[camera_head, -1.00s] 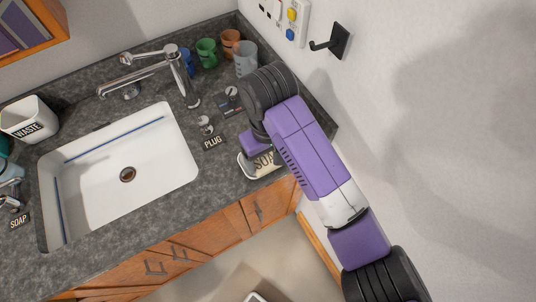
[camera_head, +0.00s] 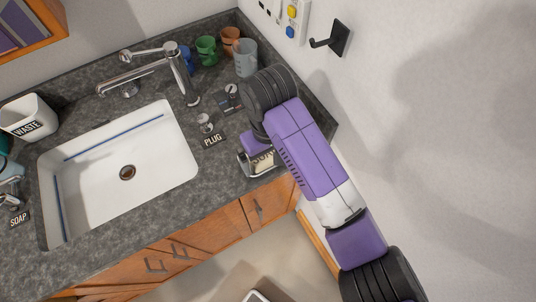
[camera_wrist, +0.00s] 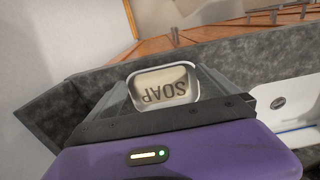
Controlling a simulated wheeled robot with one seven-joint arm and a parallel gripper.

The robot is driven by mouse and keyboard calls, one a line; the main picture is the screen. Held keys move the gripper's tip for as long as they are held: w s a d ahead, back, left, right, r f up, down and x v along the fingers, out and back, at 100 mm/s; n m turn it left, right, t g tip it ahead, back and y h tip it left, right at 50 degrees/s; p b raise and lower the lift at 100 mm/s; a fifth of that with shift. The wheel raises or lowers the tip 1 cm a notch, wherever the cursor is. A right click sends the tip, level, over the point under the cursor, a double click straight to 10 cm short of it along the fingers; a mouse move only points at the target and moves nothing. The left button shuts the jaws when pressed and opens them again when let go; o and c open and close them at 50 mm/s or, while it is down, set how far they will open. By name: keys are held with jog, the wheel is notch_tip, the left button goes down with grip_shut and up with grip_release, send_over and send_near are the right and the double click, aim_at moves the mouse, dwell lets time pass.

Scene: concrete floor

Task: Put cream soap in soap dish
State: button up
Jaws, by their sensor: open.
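The cream soap (camera_wrist: 163,85), a bar with dark "SOAP" lettering, lies within the white rim of the soap dish (camera_wrist: 136,75) in the wrist view. In the head view the cream soap (camera_head: 263,160) shows on the counter right of the sink, partly covered by my arm; the dish is mostly hidden there. My gripper (camera_wrist: 165,82) is open, with one grey finger on each side of the dish and soap. From the wrist view I cannot tell whether the fingers touch the dish.
The white sink (camera_head: 125,165) is left of the dish, with a plug and its PLUG label (camera_head: 213,140) between. A faucet (camera_head: 150,70) and several cups (camera_head: 206,50) stand behind. The wall is close on the right. The counter's front edge is just below the dish.

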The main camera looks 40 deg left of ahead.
aim_at(268, 160)
notch_tip(268, 160, up, 13)
jog(key=p, duration=0.2)
dwell(0.4)
jog(key=shift+r, duration=0.1)
dwell(0.3)
